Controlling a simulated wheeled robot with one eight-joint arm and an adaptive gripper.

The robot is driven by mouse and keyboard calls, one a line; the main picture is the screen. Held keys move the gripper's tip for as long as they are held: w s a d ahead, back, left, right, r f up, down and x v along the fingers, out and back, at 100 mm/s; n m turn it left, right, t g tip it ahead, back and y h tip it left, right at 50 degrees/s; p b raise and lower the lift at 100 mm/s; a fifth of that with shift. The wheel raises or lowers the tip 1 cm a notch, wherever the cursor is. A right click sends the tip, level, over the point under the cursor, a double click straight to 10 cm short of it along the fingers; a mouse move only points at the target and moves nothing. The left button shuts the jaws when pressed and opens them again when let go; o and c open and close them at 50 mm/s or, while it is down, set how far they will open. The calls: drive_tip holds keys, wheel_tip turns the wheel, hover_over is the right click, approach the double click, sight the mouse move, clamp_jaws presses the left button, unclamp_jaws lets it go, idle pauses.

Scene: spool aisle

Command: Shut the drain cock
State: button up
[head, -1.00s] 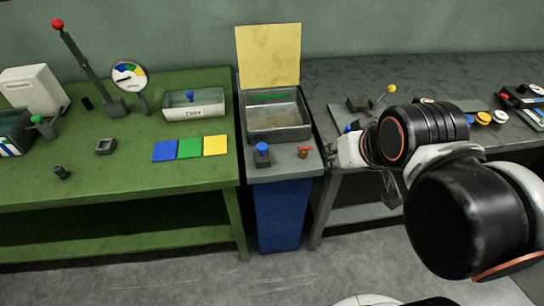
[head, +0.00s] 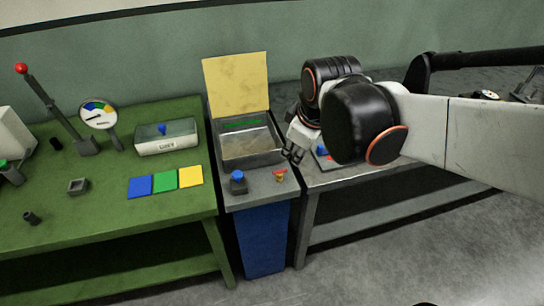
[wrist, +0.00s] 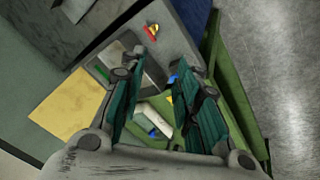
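A small valve with a red handle and a brass-coloured body, which looks like the drain cock (head: 280,174), sits at the front right corner of the sink unit. Its red handle lies roughly left to right in the head view. The cock also shows near the top of the wrist view (wrist: 152,30), beyond the fingertips. My gripper (head: 293,152) hangs beside the right edge of the sink, a little behind and right of the cock, apart from it. In the wrist view my gripper (wrist: 157,72) has its two green-padded fingers spread with nothing held between them.
The metal sink basin (head: 250,160) has a raised yellow lid (head: 237,84). A blue knob on a dark block (head: 238,183) stands left of the cock. The green bench (head: 105,200) lies left, with coloured plates. A grey bench (head: 335,181) stands right, under my arm.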

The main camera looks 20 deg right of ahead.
drive_tip(key=w+f+n+g+p, duration=0.2)
drive_tip(key=w+f+n, duration=0.5)
drive_tip(key=w+n, duration=0.25)
drive_tip(key=b, duration=0.5)
approach(277, 173)
drive_tip(key=shift+g, duration=0.3)
drive_tip(key=f, duration=0.2)
drive_tip(key=w+f, duration=0.1)
drive_tip(key=f, duration=0.1)
drive_tip(key=w+f, duration=0.1)
drive_tip(key=f, duration=0.2)
drive_tip(key=shift+w+f, duration=0.1)
drive_tip(key=shift+w, duration=0.1)
clamp_jaws()
